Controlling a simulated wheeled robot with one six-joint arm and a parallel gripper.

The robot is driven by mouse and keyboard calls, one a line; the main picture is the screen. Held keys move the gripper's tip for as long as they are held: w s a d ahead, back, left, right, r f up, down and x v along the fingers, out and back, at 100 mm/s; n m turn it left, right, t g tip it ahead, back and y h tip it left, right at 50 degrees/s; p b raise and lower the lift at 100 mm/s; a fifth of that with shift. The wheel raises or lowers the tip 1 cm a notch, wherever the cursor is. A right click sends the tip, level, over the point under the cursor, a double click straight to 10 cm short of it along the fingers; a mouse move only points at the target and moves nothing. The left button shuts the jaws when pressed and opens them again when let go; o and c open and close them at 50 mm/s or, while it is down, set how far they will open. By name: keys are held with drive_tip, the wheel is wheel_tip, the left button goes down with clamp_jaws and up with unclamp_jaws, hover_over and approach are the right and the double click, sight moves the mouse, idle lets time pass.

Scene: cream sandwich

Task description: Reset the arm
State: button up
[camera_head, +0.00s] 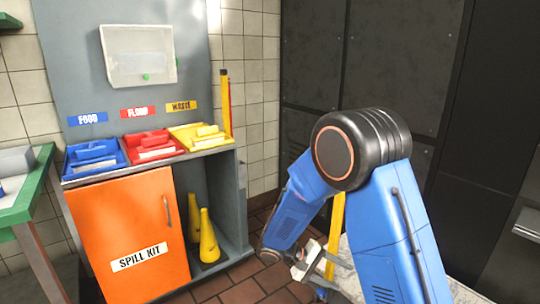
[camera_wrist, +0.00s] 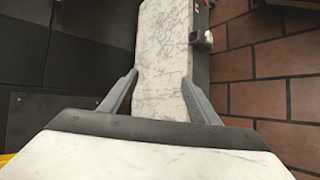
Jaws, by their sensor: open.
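My gripper (camera_wrist: 160,76) shows in the wrist view with its two grey fingers spread apart. It is open, and nothing is held between the fingers. A pale, scuffed surface (camera_wrist: 162,40) lies beyond the gap; I cannot tell its distance from the fingers. In the head view my blue arm is bent at the right, with its black elbow joint raised and its far end reaching down low. The gripper's fingers are hard to make out there.
A grey cabinet with an orange spill kit door (camera_head: 130,240) stands left. Blue (camera_head: 94,157), red (camera_head: 150,146) and yellow (camera_head: 200,135) trays sit on top. Yellow cones (camera_head: 207,240) stand in its open bay. Dark panels (camera_head: 390,60) line the back. Brown tiled floor (camera_head: 240,285) shows between.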

drive_tip(key=s+d+r+m+t+y, duration=0.1)
drive_tip(key=s+d+r+t+y, duration=0.1)
drive_tip(key=s+r+y, duration=0.4)
drive_tip(key=s+d+r+m+t+y, duration=0.2)
drive_tip(key=s+d+r+t+y, duration=0.1)
drive_tip(key=s+r, duration=1.2)
drive_tip(key=shift+s+d+y, duration=0.8)
drive_tip(key=shift+s+y, duration=0.6)
drive_tip(key=shift+s, duration=1.8)
drive_tip(key=shift+c, duration=0.5)
